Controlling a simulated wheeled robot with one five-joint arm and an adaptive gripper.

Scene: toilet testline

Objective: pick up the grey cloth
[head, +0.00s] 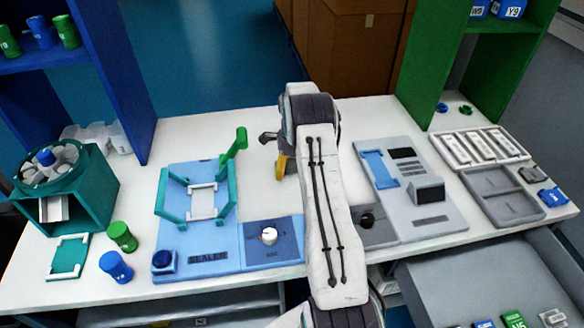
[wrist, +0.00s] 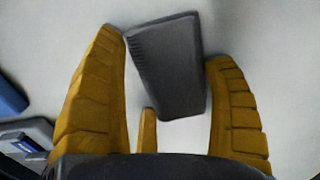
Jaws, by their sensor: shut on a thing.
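The grey cloth (wrist: 166,62) is a dark grey, folded-looking rectangle with a ribbed left edge, seen in the wrist view. In the head view my gripper (head: 281,166) is over the back middle of the white table, mostly hidden behind my arm. I cannot clearly make out the cloth in that view.
A blue sealer station (head: 208,258) with teal clamps stands left of my arm, a grey station (head: 430,215) right of it. A teal carousel box (head: 88,205) and green and blue cylinders stand at left. Grey trays (head: 503,195) lie at right. Shelves rise at both back sides.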

